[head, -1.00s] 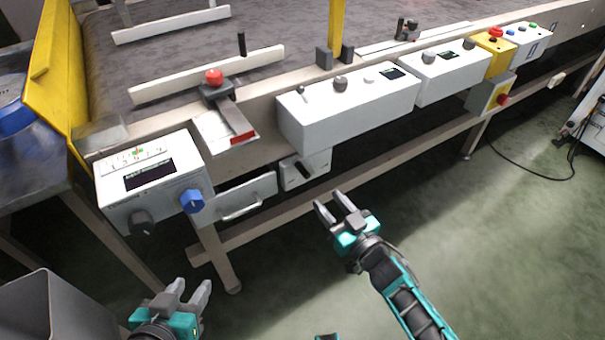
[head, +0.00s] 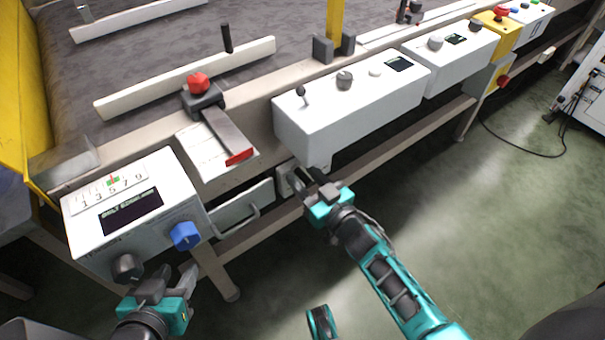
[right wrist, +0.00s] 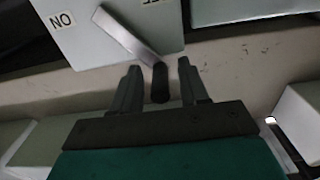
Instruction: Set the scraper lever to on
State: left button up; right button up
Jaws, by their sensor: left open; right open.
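The scraper lever (right wrist: 128,36) is a flat metal arm with a black grip (right wrist: 160,84), on a pale switch box (right wrist: 85,50) in the right wrist view. An upside-down ON label (right wrist: 62,21) is left of the lever; another label is cut off at the top edge. The grip lies between the fingers of my open right gripper (right wrist: 159,78), with a gap on each side. In the head view my right gripper (head: 306,178) is at the small box (head: 284,180) under the white panel and mostly hides the lever. My left gripper (head: 172,280) is open and empty.
A control box with a blue knob (head: 185,236) stands close above my left gripper. A drawer (head: 243,216) is left of the switch box. The white panel (head: 350,110) overhangs the lever area. The floor (head: 480,240) at right is open.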

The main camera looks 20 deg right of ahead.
grip_shut()
dwell(0.3)
dwell(0.3)
